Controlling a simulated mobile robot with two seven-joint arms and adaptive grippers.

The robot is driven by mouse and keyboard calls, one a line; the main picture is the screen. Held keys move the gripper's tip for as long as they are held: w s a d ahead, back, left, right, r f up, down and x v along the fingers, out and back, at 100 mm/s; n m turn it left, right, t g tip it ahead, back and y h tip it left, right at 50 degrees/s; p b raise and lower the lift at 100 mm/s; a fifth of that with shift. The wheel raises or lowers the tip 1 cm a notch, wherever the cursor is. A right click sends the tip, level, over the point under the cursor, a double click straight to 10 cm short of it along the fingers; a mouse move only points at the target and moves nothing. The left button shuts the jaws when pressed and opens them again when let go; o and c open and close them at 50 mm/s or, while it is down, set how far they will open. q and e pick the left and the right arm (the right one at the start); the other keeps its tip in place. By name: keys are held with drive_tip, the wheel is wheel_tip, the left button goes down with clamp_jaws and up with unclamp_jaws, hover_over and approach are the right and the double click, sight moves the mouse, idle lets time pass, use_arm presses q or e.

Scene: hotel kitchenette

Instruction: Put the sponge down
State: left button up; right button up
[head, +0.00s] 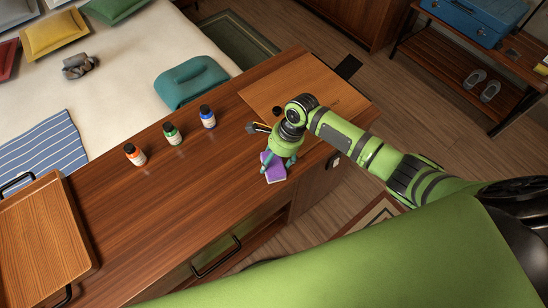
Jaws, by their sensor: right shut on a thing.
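The purple sponge (274,169) is in the head view, right of centre, at the front edge of the wooden counter (190,185). My right gripper (278,162) reaches it from above and is shut on it. The sponge has a paler edge along its lower side. The gripper's fingers cover part of the sponge's upper end. I cannot tell whether the sponge touches the counter or hangs just above it. My left gripper is not in view.
Orange (135,155), green (173,134) and blue (208,117) bottles stand on the counter. A wooden tray (88,232) with black handles is at left. A lighter board (325,101) lies behind my right gripper. The counter between bottles and front edge is clear.

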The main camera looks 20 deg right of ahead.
drive_tip(key=shift+f, duration=0.1)
drive_tip(key=o, duration=1)
drive_tip(key=v, duration=1.2)
drive_tip(key=shift+b, duration=0.3)
